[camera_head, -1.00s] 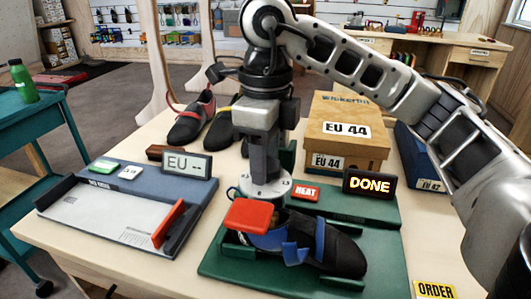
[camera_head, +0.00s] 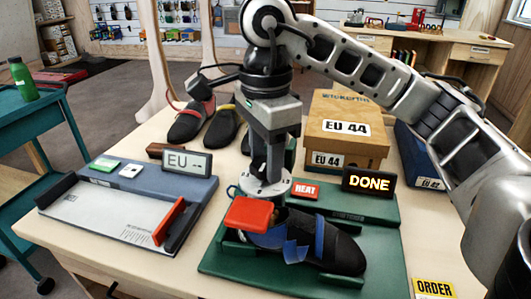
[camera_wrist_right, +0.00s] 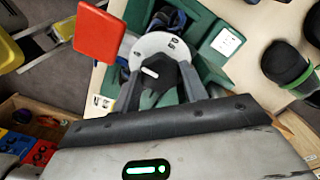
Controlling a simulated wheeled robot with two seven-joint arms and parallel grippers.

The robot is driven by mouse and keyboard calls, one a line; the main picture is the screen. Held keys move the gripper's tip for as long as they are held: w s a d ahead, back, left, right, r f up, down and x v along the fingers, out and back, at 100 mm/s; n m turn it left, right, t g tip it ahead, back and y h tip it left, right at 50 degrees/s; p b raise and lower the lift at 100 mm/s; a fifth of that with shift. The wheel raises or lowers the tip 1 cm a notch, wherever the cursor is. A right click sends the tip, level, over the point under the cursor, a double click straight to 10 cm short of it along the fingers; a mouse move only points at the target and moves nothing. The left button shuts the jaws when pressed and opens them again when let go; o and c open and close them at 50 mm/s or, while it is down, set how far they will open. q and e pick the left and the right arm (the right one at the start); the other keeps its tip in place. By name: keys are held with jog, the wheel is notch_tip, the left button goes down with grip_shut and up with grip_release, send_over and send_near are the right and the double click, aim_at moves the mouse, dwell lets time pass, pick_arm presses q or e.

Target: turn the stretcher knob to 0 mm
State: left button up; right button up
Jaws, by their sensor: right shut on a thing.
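The stretcher stands on a green base (camera_head: 222,262) at the front middle of the table. Its pale round dial (camera_head: 250,187) sits above a black and blue climbing shoe (camera_head: 340,248). The dial also shows in the wrist view (camera_wrist_right: 152,43), with a white pointer mark on the dark knob (camera_wrist_right: 158,88). My right gripper (camera_head: 266,172) comes down from above and is shut on the knob, one finger on each side. The dial's numbers are too small to read. A red plate (camera_head: 249,213) sticks out beside the dial. The display (camera_head: 368,182) reads DONE. My left gripper is not in view.
A measuring tray (camera_head: 110,218) with an EU display (camera_head: 187,163) lies at the left. A shoe box marked EU 44 (camera_head: 345,128) stands behind the base. Several shoes (camera_head: 190,122) stand at the back. A red HEAT button (camera_head: 305,190) is close right of my gripper.

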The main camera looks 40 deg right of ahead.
aim_at(265, 163)
jog(key=shift+n, duration=0.5)
jog(key=o, duration=1)
jog(key=shift+c, duration=0.2)
pick_arm(q)
jog(key=p, duration=0.3)
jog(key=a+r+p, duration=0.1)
jog(key=p, duration=0.2)
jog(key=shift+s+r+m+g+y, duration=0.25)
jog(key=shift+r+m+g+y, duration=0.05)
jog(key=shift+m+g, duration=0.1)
pick_arm(e)
notch_tip(265, 163, up, 16)
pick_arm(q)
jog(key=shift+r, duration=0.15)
pick_arm(e)
jog(key=shift+f, duration=0.1)
